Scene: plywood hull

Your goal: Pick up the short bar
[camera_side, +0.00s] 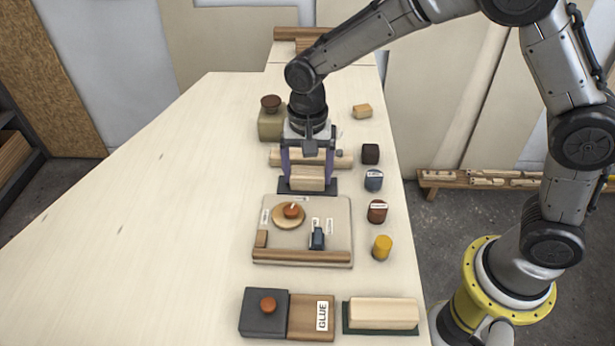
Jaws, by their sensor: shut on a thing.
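The short bar (307,184) is a pale wooden block between the two purple fingers of my gripper (307,177), which points straight down and is shut on it. The bar is just over a dark flat plate (284,188); I cannot tell whether it touches the plate. A longer pale wooden bar (344,159) lies just behind, its middle partly hidden by my gripper.
In front is a beige board (270,240) with a round wooden disc and small pieces. Dark, blue, brown and yellow pieces (382,247) line the right edge. Nearer are a dark-and-wood block pair labelled GLUE (306,325) and a pale block (380,313). The table's left is clear.

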